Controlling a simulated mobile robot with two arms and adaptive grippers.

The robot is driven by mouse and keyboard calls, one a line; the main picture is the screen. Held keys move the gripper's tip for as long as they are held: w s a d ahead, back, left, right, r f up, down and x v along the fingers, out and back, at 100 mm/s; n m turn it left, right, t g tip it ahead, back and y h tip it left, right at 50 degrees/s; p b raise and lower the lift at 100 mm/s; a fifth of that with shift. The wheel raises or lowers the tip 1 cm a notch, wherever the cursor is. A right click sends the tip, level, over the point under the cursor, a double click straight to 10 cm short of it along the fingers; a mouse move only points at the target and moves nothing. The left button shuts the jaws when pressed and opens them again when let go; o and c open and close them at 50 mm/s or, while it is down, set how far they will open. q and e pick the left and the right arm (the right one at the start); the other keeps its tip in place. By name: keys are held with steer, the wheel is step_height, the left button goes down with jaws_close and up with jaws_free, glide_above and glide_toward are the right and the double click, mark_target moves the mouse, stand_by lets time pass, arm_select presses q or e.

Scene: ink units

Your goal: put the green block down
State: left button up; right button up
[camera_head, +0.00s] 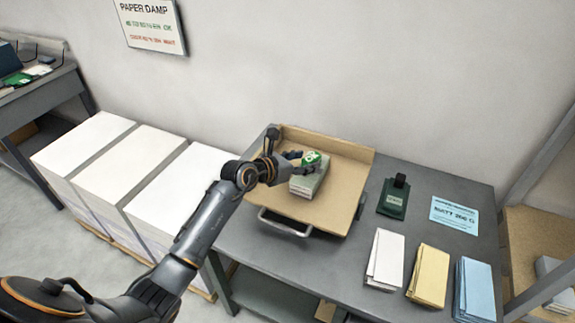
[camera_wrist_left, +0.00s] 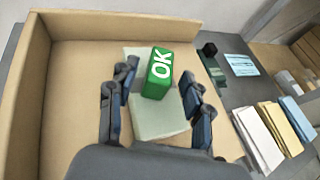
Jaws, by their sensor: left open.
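A green block (camera_head: 311,160) with white lettering sits on top of a pale green-grey stack of paper in the cardboard tray. In the left wrist view the block (camera_wrist_left: 159,73) reads "OK". The paper stack (camera_wrist_left: 158,118) lies under it, and also shows in the head view (camera_head: 308,183). My left gripper (camera_head: 303,161) is open, its fingers on both sides of the block; in the left wrist view (camera_wrist_left: 158,88) gaps show between the fingers and the block. The tray (camera_head: 345,185) rests on the grey table. My right gripper is not in view.
White (camera_head: 385,259), yellow (camera_head: 428,275) and blue (camera_head: 474,289) paper stacks lie along the table's front right. A dark green stamp-like item (camera_head: 394,197) and a light blue card (camera_head: 454,215) lie behind them. Large white paper piles (camera_head: 85,143) stand left of the table.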

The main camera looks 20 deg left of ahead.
arm_select(q)
steer(key=b+v, duration=0.1)
steer(key=v, duration=0.7)
steer(key=shift+s, duration=0.25)
steer(key=shift+a, duration=0.1)
